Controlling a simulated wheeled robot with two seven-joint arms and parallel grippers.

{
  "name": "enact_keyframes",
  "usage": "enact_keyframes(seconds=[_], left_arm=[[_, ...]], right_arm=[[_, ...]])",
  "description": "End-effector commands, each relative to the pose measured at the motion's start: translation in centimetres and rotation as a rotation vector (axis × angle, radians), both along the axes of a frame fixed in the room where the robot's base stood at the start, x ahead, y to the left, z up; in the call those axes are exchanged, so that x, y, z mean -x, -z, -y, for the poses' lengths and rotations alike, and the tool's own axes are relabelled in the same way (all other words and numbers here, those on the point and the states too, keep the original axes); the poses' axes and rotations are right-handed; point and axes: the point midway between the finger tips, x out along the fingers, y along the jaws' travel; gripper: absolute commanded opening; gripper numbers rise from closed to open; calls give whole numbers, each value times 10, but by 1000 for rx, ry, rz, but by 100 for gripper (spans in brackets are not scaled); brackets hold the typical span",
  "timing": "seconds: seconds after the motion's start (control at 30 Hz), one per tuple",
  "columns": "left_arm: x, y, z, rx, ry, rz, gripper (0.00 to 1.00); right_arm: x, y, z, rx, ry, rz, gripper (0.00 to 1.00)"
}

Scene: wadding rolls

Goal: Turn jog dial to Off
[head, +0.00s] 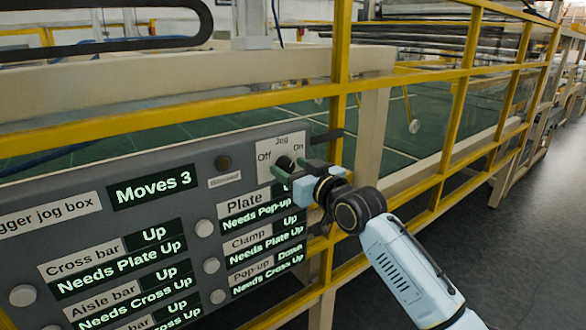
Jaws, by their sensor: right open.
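The jog dial (284,163) is a small dark knob on a pale plate (281,146) at the upper right of the grey control panel. My left gripper is out of view.
The grey panel (90,170) carries several round buttons and lit displays, one reading "Moves 3" (152,188). A yellow rail (180,116) runs behind and above it, with a yellow post (341,45) near my gripper. The floor (510,255) at right is clear.

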Motion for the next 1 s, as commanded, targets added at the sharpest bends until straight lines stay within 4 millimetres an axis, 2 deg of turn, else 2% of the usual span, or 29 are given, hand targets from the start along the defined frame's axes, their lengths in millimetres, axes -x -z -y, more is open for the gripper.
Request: enact_keyframes(seconds=[0.2, 0.5, 0.57, 1.0], left_arm=[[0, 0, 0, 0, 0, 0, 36], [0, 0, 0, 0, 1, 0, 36], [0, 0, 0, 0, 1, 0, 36], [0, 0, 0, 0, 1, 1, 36]], right_arm=[[0, 0, 0, 0, -1, 0, 56], [0, 0, 0, -1, 0, -1, 18], [0, 0, 0, -1, 0, -1, 13], [0, 0, 0, 94, 0, 67, 13]])
